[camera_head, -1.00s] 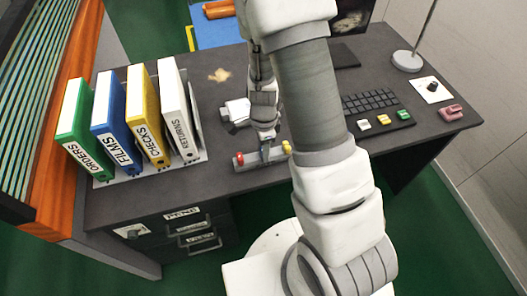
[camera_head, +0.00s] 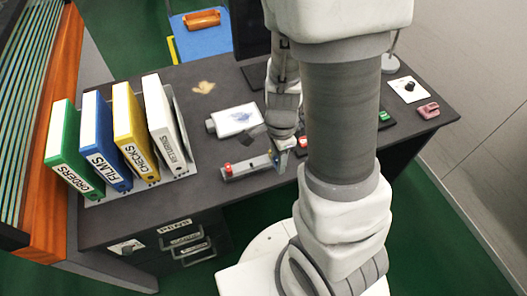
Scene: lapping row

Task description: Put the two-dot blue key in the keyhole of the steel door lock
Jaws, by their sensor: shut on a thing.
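A grey key rack (camera_head: 247,171) lies near the desk's front edge, with a red-topped piece (camera_head: 228,168) at its left end. My gripper (camera_head: 284,146) points down just above the rack's right end. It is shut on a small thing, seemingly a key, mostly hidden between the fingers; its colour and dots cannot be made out. A pale plate with a dark centre (camera_head: 126,247), seemingly the door lock, is on the front of the desk's left pedestal, well left of and below my gripper. Its keyhole is too small to make out.
Green, blue, yellow and white binders (camera_head: 128,140) stand in a holder at the desk's left. A white device (camera_head: 232,121) lies behind the rack. A drawer unit (camera_head: 185,242) is below the desk top. My arm hides much of the right side.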

